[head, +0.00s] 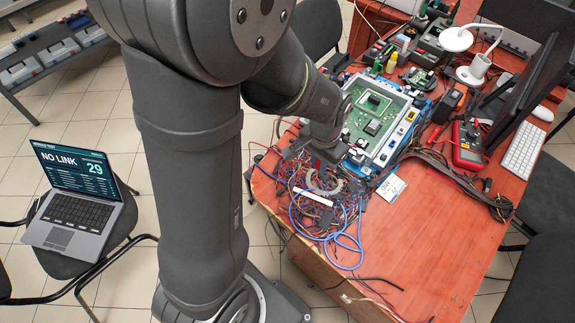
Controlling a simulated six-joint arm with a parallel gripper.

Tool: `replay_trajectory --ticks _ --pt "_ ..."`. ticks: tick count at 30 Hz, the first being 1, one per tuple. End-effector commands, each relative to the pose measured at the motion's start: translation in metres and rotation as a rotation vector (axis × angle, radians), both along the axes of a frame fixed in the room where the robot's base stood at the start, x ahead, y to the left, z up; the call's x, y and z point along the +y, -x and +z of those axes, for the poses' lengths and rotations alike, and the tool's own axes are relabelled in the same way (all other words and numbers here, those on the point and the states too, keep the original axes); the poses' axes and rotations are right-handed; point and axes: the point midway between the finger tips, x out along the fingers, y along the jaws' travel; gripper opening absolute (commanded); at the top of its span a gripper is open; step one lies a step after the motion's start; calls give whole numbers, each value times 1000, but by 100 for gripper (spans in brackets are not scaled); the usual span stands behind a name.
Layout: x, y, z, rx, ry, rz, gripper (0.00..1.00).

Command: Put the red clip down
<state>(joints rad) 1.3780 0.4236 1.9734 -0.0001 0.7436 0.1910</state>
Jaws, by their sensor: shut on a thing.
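My gripper (316,166) points down over the left part of the red-brown table, just above a heap of tangled wires. It is shut on the red clip (318,164), of which only a small reddish bit shows between the dark fingers. The arm and fingers hide most of the clip. A grey ring-shaped hose piece (323,183) lies just below the gripper. From this view I cannot tell whether the clip touches anything beneath it.
Tangled wires (340,215) and a white strip (312,196) crowd the table around the gripper. A green circuit board in an open case (376,112) stands behind. A red multimeter (467,146), monitor and keyboard (522,151) are at right. The table's front right (420,245) is clear.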

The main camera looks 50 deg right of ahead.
Motion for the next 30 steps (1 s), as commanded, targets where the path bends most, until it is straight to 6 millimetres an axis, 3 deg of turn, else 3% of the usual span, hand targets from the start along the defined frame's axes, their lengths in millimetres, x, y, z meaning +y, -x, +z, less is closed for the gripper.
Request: replay_trajectory --ticks 15,23,30 --pt "-1 -101 -62 1 -2 3 0" --pt "-2 -115 -73 1 -2 -1 0" --pt "-2 -115 -102 2 -4 -2 0"
